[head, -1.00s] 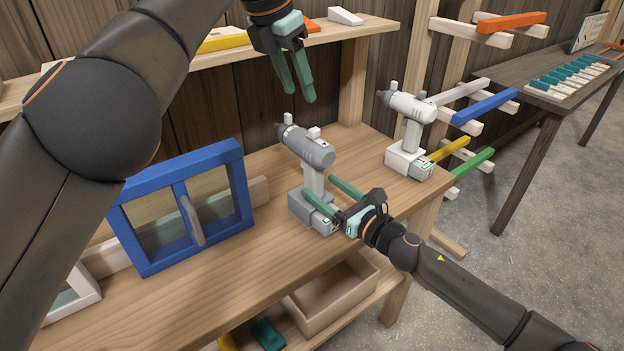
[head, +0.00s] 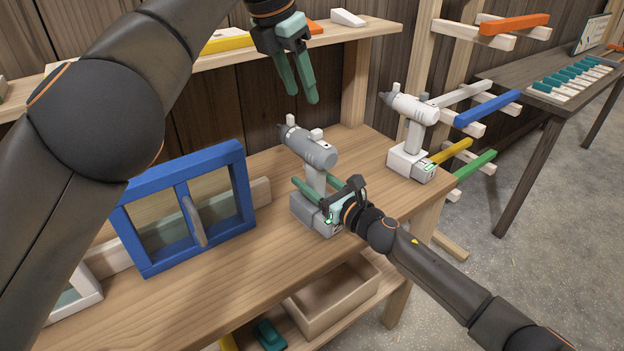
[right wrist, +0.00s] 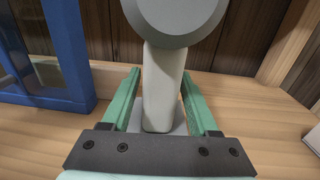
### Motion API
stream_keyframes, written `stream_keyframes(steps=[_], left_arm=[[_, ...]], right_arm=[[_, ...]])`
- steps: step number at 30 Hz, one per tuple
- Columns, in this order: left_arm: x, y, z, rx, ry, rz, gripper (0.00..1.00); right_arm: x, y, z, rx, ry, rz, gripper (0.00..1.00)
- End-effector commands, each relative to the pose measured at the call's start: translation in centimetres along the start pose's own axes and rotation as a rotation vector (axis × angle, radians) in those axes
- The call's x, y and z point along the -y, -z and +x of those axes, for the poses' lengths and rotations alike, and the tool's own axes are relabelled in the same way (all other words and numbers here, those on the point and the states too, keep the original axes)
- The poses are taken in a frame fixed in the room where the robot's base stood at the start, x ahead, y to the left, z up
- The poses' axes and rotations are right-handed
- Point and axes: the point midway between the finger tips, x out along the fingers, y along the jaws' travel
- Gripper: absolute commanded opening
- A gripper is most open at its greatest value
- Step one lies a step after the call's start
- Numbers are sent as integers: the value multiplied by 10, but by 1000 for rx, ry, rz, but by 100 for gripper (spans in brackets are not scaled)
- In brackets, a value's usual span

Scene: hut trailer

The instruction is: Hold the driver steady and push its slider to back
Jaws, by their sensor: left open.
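A grey driver (head: 318,153) stands upright on the wooden workbench, with a light handle and a grey block base. Small white tabs stick up on its top; which one is the slider I cannot tell. My right gripper (head: 311,183) has its green fingers on either side of the handle, low above the base. In the right wrist view the handle (right wrist: 162,85) stands between the fingers with gaps beside it, so this gripper looks open. My left gripper (head: 303,96) hangs above the driver, fingers pointing down, slightly apart and empty.
A white driver (head: 413,108) stands on the bench (head: 270,245) to the right. A blue framed window (head: 135,235) stands on the left. A shelf (head: 225,60) runs behind, and an open wooden box (head: 350,285) sits below the bench front. Pegs with coloured bars are at right.

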Motion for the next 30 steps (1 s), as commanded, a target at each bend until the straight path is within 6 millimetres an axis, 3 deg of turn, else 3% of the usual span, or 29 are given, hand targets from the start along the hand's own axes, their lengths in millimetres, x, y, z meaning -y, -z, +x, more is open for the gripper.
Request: stream_keyframes(steps=[2, 15, 30], left_arm=[[0, 0, 0, 0, 0, 0, 50], [0, 0, 0, 0, 0, 0, 50], [0, 0, 0, 0, 0, 0, 50]], right_arm=[[0, 0, 0, 0, 0, 0, 50], [0, 0, 0, -1, 0, 0, 1], [0, 1, 0, -1, 0, 0, 0]])
